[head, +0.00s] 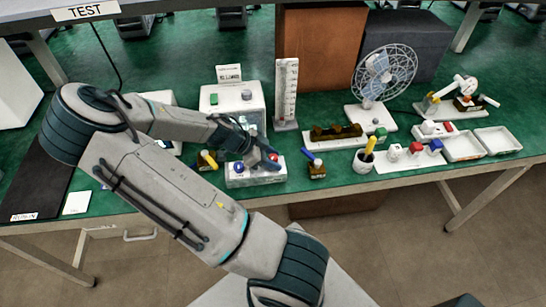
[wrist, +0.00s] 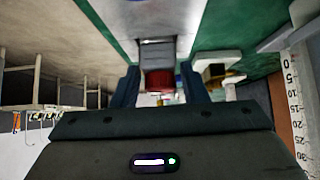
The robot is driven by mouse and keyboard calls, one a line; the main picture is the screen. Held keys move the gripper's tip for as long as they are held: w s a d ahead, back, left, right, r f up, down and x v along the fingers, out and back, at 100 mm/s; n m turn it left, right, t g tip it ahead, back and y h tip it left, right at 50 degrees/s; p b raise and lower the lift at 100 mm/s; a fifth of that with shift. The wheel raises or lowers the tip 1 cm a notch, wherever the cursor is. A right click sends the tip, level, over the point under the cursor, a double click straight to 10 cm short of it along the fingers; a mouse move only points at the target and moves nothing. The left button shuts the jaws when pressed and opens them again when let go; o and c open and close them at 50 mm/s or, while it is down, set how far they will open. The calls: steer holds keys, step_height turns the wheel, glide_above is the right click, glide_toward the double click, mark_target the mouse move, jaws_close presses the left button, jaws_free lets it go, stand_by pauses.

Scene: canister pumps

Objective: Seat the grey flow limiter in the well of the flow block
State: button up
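My gripper (head: 262,158) is low over a light grey block (head: 255,180) on the green bench. The block has a blue knob (head: 239,168) on its left and a red piece (head: 274,157) by my fingertips. In the wrist view my gripper's fingers (wrist: 160,72) stand either side of a dark red piece (wrist: 160,82) with a grey block-like part (wrist: 157,52) beyond it. I cannot tell whether the fingers touch either part. A whitish-grey small piece (head: 394,151) sits on the white mat at right. I cannot tell which piece is the flow limiter; no empty well shows clearly.
A ruler stand (head: 287,95), a fan (head: 384,75), a brown rack (head: 338,133) and a white cup (head: 364,161) stand nearby. White trays (head: 497,140) are at right.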

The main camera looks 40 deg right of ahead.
steer(key=shift+o, duration=0.5)
steer(key=v, duration=1.2)
steer(key=s+a+n+t+y, duration=0.2)
steer(key=s+a+n+y, duration=0.2)
steer(key=a+n+y, duration=0.4)
steer(key=s+a+r+n+t, duration=0.2)
steer(key=s+a+r+n, duration=0.1)
steer(key=r+n, duration=0.4)
steer(key=s+a+r+n+t, duration=0.3)
steer(key=s+a+r+n, duration=0.1)
steer(key=r+n, duration=0.3)
steer(key=shift+s+n+t+b, duration=0.35)
steer(key=shift+s+n, duration=0.4)
steer(key=shift+n, duration=0.45)
steer(key=shift+a, duration=0.1)
